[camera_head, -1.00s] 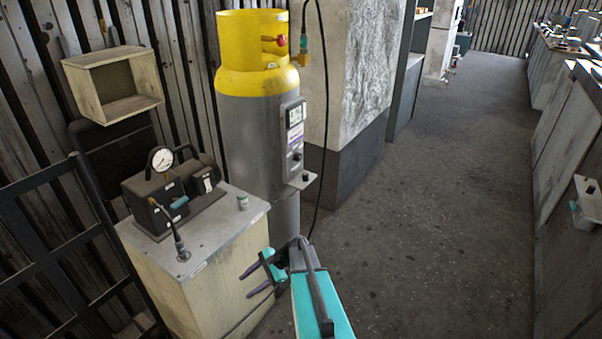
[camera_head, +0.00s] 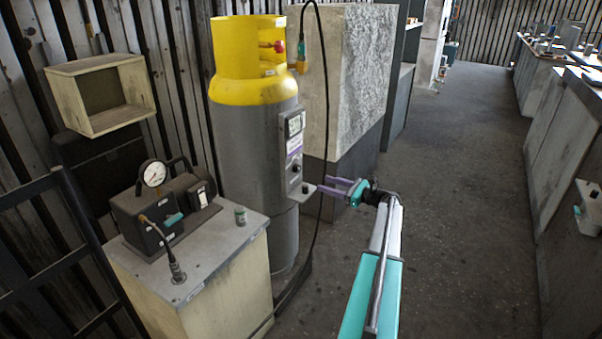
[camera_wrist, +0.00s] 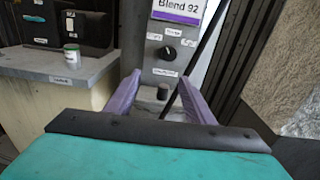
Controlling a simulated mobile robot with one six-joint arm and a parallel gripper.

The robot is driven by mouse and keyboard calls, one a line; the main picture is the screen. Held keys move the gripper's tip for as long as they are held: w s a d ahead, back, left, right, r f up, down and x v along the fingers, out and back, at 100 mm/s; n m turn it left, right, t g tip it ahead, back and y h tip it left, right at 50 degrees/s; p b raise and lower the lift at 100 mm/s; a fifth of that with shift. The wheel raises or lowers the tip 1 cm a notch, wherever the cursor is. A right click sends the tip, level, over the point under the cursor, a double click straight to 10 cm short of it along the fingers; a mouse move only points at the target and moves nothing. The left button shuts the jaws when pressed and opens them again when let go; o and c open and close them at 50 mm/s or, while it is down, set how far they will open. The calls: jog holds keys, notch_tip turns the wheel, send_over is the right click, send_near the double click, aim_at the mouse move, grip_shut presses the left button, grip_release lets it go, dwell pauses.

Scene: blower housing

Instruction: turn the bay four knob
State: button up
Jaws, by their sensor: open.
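A grey control panel (camera_head: 291,150) is fixed to the side of the grey and yellow cylinder. It carries a round black knob (camera_wrist: 168,53) with small labels around it, below a "Blend 92" label. A second, smaller black knob (camera_wrist: 163,92) stands on a bracket (camera_head: 303,191) at the panel's foot. I cannot read a bay number on either. My gripper (camera_head: 326,184) is open and empty, its purple fingers pointing left at the bracket. In the wrist view, the lower knob shows between the fingers, with the dial knob above; whether anything touches is unclear.
A dark hose (camera_head: 323,130) hangs from the cylinder (camera_head: 240,130) to the floor and crosses behind the fingers. A cabinet (camera_head: 205,295) with a gauge device (camera_head: 155,205) and small can (camera_head: 240,215) stands left. The aisle floor (camera_head: 450,200) is clear on the right.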

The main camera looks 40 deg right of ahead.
aim_at(300, 170)
jog(key=shift+s+d+r, duration=0.2)
jog(key=shift+d+r, duration=0.2)
jog(key=shift+d, duration=0.1)
jog(key=shift+s+d+r, duration=0.2)
jog(key=shift+d+r, duration=0.15)
jog(key=shift+d, duration=0.15)
jog(key=shift+w, duration=0.15)
jog(key=p+x, duration=0.1)
jog(key=x, duration=0.5)
jog(key=p+x, duration=0.1)
jog(key=x, duration=0.6)
jog(key=shift+w+r, duration=0.15)
jog(key=shift+w, duration=0.2)
jog(key=c, duration=1.1)
